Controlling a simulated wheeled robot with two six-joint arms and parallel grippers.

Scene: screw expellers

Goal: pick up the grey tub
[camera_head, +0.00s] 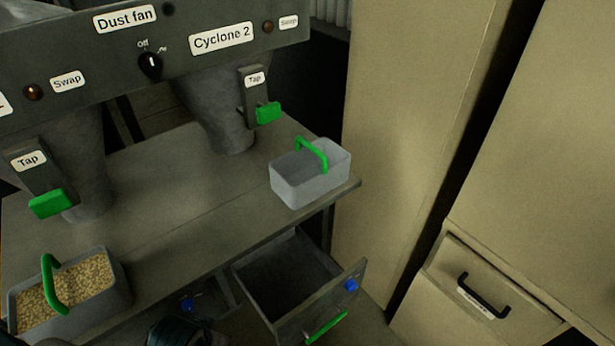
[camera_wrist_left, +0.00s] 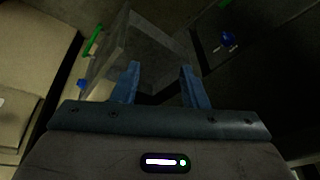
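A light grey tub (camera_head: 312,185) with a green arched handle stands upright and looks empty on the right end of the bench, in the head view. A second grey tub (camera_head: 127,277), also with a green handle and full of pale pellets, stands at the bench's front left. In the left wrist view my left gripper (camera_wrist_left: 161,83) is open, its two blue fingers apart with nothing held. The open drawer lies beyond the fingers. Neither tub can be made out in that view. A dark part at the head view's bottom edge is probably my arm. My right gripper is not identifiable.
An open, apparently empty drawer (camera_head: 283,284) with a green handle juts out below the bench (camera_head: 165,190). Machine spouts with green taps (camera_head: 268,113) hang over the bench. A tall beige cabinet (camera_head: 405,130) stands right of the bench. Bench space between the tubs is clear.

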